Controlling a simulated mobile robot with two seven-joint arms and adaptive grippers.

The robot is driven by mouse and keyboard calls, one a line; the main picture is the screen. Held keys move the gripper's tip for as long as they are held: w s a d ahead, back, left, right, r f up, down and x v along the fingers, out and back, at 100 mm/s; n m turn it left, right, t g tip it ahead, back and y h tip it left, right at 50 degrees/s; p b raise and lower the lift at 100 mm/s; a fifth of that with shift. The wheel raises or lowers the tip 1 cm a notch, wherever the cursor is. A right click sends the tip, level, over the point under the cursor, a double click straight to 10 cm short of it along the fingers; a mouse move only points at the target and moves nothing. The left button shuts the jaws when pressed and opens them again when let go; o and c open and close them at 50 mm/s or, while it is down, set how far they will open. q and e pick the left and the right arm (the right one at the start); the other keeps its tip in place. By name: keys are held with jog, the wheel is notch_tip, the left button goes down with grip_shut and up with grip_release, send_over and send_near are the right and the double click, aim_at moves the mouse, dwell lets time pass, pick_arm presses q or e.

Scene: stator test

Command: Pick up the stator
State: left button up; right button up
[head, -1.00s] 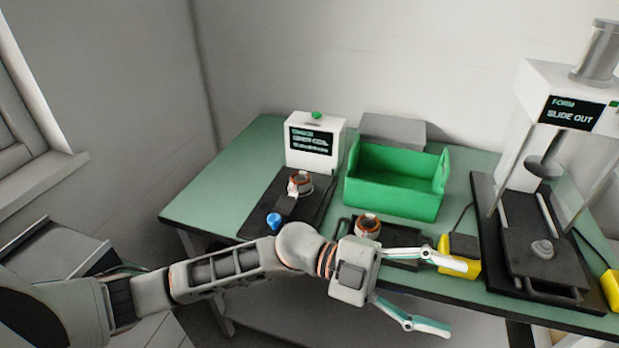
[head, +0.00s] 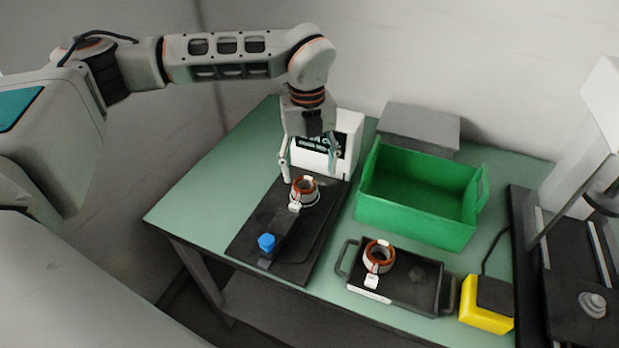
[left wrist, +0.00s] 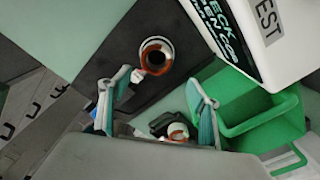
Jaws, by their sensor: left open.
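One stator (head: 305,188), a white ring with copper-coloured windings, sits on the black test fixture (head: 262,222) in front of the white tester box. It also shows in the left wrist view (left wrist: 156,56). A second stator (head: 379,256) sits in the dark handled tray (head: 408,288) at the front of the table; it shows in the left wrist view too (left wrist: 177,131). My left gripper (head: 309,176) points down, open, above the fixture's stator, its fingers spread to either side. In the left wrist view its fingers (left wrist: 160,95) are apart with nothing between them. My right gripper is not in view.
The white tester box (head: 345,135) stands just behind the gripper. A green bin (head: 415,215) is to its right, with a grey box (head: 420,128) behind. A blue knob (head: 266,242) is on the fixture's front. A yellow block (head: 485,318) and a press stand at right.

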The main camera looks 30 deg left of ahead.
aim_at(306, 185)
pick_arm(q)
jog(key=shift+w+a+f, duration=0.1)
jog(key=shift+a+f, duration=0.15)
jog(key=shift+f, duration=0.25)
jog(key=shift+w+a+f, duration=0.1)
jog(key=shift+a+f, duration=0.15)
jog(key=shift+f, duration=0.2)
jog(key=shift+s+a+f, duration=0.1)
jog(key=shift+a+f, duration=0.05)
jog(key=shift+f, duration=2.45)
jog(key=c, duration=1.5)
jog(key=shift+c, duration=0.5)
jog(key=shift+r, duration=0.15)
